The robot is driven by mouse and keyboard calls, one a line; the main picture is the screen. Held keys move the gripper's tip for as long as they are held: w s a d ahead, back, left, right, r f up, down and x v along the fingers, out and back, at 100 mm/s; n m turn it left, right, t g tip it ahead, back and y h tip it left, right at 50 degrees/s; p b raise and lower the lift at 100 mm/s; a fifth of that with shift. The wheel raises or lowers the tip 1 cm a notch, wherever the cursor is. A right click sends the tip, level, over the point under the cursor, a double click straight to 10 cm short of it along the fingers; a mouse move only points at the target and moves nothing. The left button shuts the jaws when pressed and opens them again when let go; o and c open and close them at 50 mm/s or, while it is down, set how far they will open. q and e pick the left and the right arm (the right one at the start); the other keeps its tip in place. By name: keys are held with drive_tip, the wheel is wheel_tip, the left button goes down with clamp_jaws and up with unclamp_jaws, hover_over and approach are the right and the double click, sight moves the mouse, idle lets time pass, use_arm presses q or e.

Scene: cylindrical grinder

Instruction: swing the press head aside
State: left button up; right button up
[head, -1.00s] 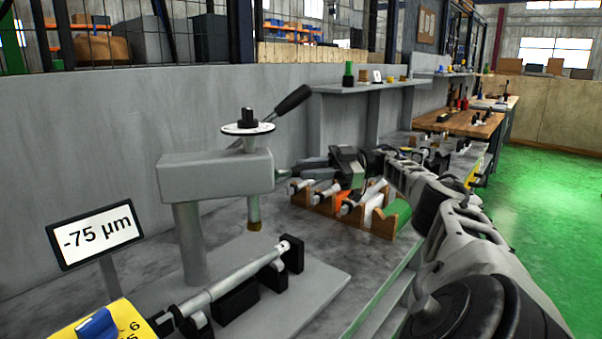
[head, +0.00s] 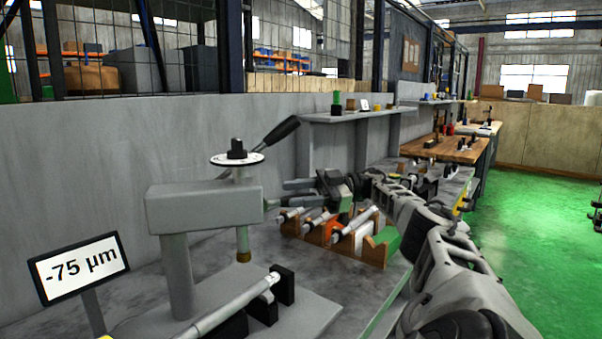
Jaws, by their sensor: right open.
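The press head (head: 204,207) is a grey block on a round grey column (head: 176,274), with a dial and a black-knobbed lever (head: 272,137) on top. Its brass-tipped spindle (head: 243,246) hangs over a shaft (head: 233,304) lying in black supports on the base plate. My right gripper (head: 277,195) is open, its fingers pointing left at the right end of the press head. I cannot tell whether they touch it. My left gripper is out of view.
A wooden rack (head: 368,248) with several cylindrical parts stands just right of the press, below my right gripper. A display reading -75 µm (head: 80,266) stands at the front left. A wall shelf (head: 348,115) is behind. The green floor is open at the right.

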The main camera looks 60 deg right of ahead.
drive_tip(key=shift+r, duration=0.9)
drive_tip(key=shift+s, duration=0.2)
drive_tip(key=shift+s+a+r+b, duration=0.1)
drive_tip(key=shift+s+r+b, duration=0.1)
drive_tip(key=shift+s+b, duration=0.3)
use_arm(q)
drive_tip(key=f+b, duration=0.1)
drive_tip(key=b, duration=0.3)
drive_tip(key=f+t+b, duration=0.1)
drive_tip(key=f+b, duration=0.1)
drive_tip(key=b, duration=0.2)
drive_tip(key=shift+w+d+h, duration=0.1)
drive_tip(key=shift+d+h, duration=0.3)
use_arm(e)
drive_tip(key=s+a+r, duration=0.6)
drive_tip(key=a+r, duration=0.3)
drive_tip(key=a, duration=0.2)
drive_tip(key=shift+a+r, duration=0.25)
drive_tip(key=shift+a, duration=0.1)
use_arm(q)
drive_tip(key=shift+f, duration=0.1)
use_arm(e)
drive_tip(key=shift+s, duration=0.15)
